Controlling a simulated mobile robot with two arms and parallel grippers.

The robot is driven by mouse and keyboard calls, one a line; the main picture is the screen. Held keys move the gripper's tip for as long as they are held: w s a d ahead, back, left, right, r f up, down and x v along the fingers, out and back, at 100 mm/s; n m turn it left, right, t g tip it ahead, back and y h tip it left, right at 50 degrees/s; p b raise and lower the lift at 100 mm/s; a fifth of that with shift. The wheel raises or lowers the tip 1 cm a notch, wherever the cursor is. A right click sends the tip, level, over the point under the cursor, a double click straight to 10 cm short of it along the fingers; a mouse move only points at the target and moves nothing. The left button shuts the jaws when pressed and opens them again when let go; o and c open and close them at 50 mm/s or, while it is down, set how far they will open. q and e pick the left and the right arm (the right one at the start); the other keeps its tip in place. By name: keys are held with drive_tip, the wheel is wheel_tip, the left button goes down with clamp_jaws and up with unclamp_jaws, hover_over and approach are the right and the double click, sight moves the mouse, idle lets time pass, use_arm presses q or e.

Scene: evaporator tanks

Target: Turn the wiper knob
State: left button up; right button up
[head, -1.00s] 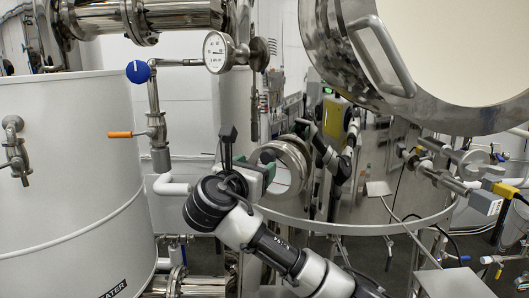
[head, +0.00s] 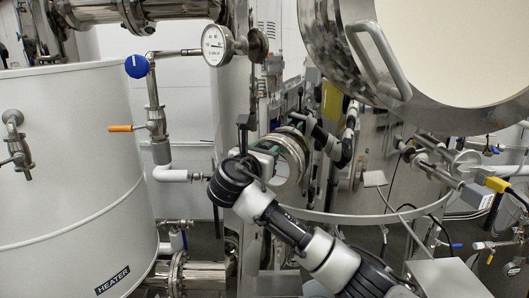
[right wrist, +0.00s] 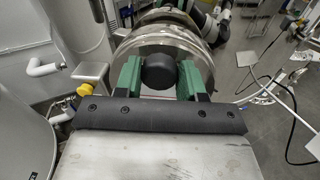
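A round black knob (right wrist: 159,70) shows in the right wrist view, in front of a shiny round metal port. My right gripper (right wrist: 159,76) has its two green fingers apart, one on each side of the knob. Any gap between fingers and knob is too small to judge surely. In the head view my right gripper (head: 262,158) is beside the port's steel ring (head: 291,157), partly behind my wrist. The knob cannot be made out there. My left gripper is not in view.
A white heater tank (head: 70,170) stands at left, with a valve with an orange handle (head: 121,128) and a pressure gauge (head: 213,45) nearby. A large open steel lid (head: 350,70) hangs at upper right. Pipes and a yellow connector (head: 496,184) are at right.

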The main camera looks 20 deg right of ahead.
drive_tip(key=shift+c, duration=0.9)
drive_tip(key=m+h+b, duration=0.1)
drive_tip(key=m+b, duration=0.7)
drive_tip(key=m, duration=0.3)
drive_tip(key=m+h+b, duration=0.1)
drive_tip(key=m+b, duration=0.7)
drive_tip(key=m, duration=0.4)
drive_tip(key=shift+a+f+g, duration=0.1)
drive_tip(key=shift+f+g, duration=0.1)
drive_tip(key=shift+g, duration=0.2)
drive_tip(key=shift+m, duration=0.3)
drive_tip(key=o, duration=0.9)
